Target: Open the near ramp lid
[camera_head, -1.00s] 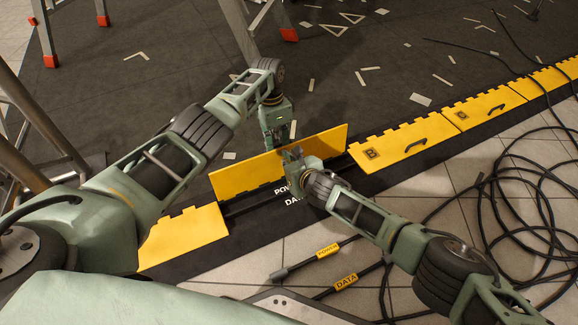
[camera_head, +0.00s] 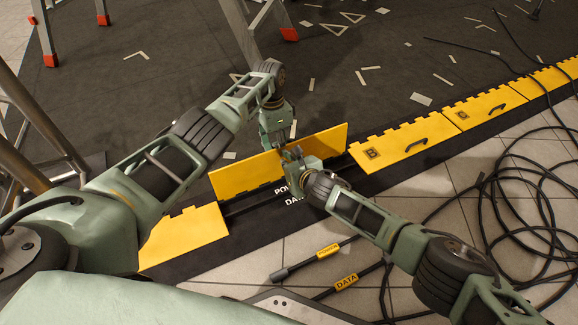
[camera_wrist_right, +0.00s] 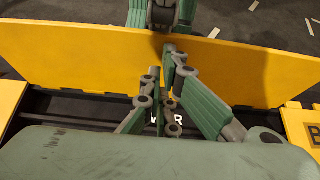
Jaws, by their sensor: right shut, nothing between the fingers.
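The near ramp lid (camera_head: 245,174) is a yellow panel standing up on its edge, raised from the black cable ramp (camera_head: 262,217). The open channel below it shows, with white lettering on the ramp in front. My left gripper (camera_head: 280,144) is behind the lid at its top edge; it also shows at the top of the right wrist view (camera_wrist_right: 162,18). Whether its jaws are open is hidden. My right gripper (camera_head: 290,154) is shut and empty at the lid's near face. In the right wrist view its fingertips (camera_wrist_right: 172,55) are close to or touching the yellow face (camera_wrist_right: 80,62).
Flat yellow lids (camera_head: 400,139) with black handles continue to the right. Another flat yellow section (camera_head: 190,236) lies to the left. POWER and DATA cable ends (camera_head: 345,283) lie on the tiles in front. Coiled black cables (camera_head: 520,215) cover the right floor. Ladder legs stand behind.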

